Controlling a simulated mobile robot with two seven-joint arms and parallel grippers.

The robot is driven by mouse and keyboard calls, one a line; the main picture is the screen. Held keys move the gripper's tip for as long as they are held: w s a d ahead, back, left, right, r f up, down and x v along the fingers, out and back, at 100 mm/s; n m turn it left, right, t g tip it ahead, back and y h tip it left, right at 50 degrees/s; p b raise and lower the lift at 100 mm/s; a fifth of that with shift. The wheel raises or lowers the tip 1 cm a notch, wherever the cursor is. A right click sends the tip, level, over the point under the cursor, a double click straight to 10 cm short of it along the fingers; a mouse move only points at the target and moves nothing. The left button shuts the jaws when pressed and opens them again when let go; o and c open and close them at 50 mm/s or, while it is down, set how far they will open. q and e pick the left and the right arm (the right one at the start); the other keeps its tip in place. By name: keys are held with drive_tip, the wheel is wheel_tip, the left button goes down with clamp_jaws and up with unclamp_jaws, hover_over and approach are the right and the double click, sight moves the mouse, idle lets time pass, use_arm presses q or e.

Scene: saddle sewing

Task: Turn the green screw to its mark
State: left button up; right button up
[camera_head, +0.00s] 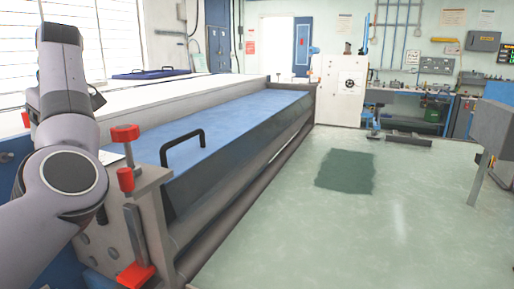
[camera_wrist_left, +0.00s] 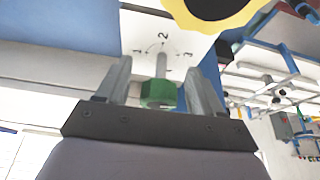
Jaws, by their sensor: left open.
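The green screw (camera_wrist_left: 158,93) has a faceted green head and shows in the left wrist view. A grey stem (camera_wrist_left: 161,64) runs from it toward a white plate (camera_wrist_left: 145,30) printed with 1, 2 and 3 and curved arrows. The stem lines up with the 2 in this picture; I cannot tell whether it is a pointer. My left gripper (camera_wrist_left: 160,72) is open, one finger on each side of the screw, with gaps visible on both sides. In the head view my left arm stands at the left, but its gripper and the screw are not visible. My right gripper is not in view.
A long machine with a blue top (camera_head: 240,120), a black handle (camera_head: 182,146) and red clamps (camera_head: 125,134) stands beside my left arm. Open green floor (camera_head: 330,230) lies to the right. A yellow-rimmed black disc (camera_wrist_left: 215,8) is near the plate.

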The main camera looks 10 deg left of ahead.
use_arm(q)
drive_tip(key=c, duration=1.1)
drive_tip(key=shift+n+g, duration=0.7)
drive_tip(key=shift+n, duration=1)
drive_tip(key=shift+n+g, duration=0.6)
drive_tip(key=shift+n, duration=1.1)
drive_tip(key=o, duration=1.1)
